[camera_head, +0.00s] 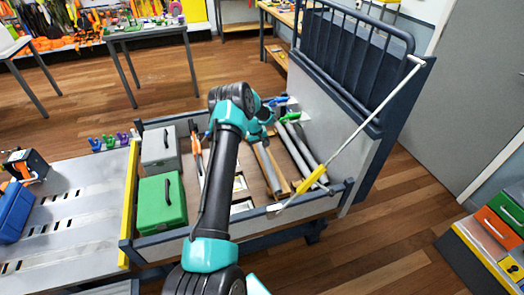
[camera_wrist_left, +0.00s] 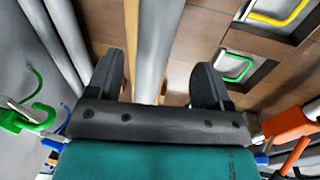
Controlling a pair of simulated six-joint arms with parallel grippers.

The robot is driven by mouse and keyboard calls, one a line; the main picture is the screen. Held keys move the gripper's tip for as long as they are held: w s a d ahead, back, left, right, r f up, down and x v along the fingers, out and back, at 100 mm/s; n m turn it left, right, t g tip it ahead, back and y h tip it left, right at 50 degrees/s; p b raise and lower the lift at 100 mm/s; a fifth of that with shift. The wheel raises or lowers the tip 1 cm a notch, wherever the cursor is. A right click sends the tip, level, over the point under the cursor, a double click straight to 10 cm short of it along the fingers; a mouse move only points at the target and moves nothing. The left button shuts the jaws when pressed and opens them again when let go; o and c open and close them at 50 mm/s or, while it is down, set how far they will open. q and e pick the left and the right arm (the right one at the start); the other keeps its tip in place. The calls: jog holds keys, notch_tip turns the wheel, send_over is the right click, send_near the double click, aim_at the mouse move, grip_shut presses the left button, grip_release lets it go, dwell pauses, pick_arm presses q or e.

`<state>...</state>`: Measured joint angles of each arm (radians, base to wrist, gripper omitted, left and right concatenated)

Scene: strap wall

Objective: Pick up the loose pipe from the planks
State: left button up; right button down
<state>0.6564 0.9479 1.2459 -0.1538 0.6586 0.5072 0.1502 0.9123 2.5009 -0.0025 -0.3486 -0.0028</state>
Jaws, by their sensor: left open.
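A loose grey pipe (camera_head: 267,165) lies along wooden planks (camera_head: 281,178) on the floor of a low-walled bed. My left gripper (camera_head: 262,138) is over the far end of this pipe, partly hidden by its own arm. In the left wrist view, my open gripper (camera_wrist_left: 158,85) points down with one black finger on each side of the pipe (camera_wrist_left: 158,40), and nothing is gripped. I cannot tell how far the fingertips are above the planks. My right gripper is not in view.
Several grey pipes (camera_head: 303,151) lie right of the planks. A strap with a yellow buckle (camera_head: 312,178) crosses from the raised lid to the near wall. A green case (camera_head: 161,202) and a grey case (camera_head: 159,149) stand left. Green-handled (camera_wrist_left: 35,120) and orange clamps (camera_wrist_left: 288,122) flank my gripper.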

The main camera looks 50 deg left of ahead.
aim_at(262, 149)
pick_arm(q)
jog(key=shift+f, duration=0.1)
jog(key=shift+w+d+f, duration=0.15)
jog(key=shift+w+f, duration=0.1)
jog(key=shift+f, duration=0.55)
jog(key=shift+w+d+f, duration=0.1)
jog(key=shift+w+f, duration=0.1)
jog(key=shift+f, duration=0.6)
jog(key=shift+w+d+f, duration=0.15)
jog(key=shift+w+f, duration=0.1)
jog(key=shift+f, duration=0.55)
jog(key=shift+c, duration=0.2)
jog(key=c, duration=1.1)
notch_tip(262, 149, up, 10)
jog(key=shift+r, duration=0.1)
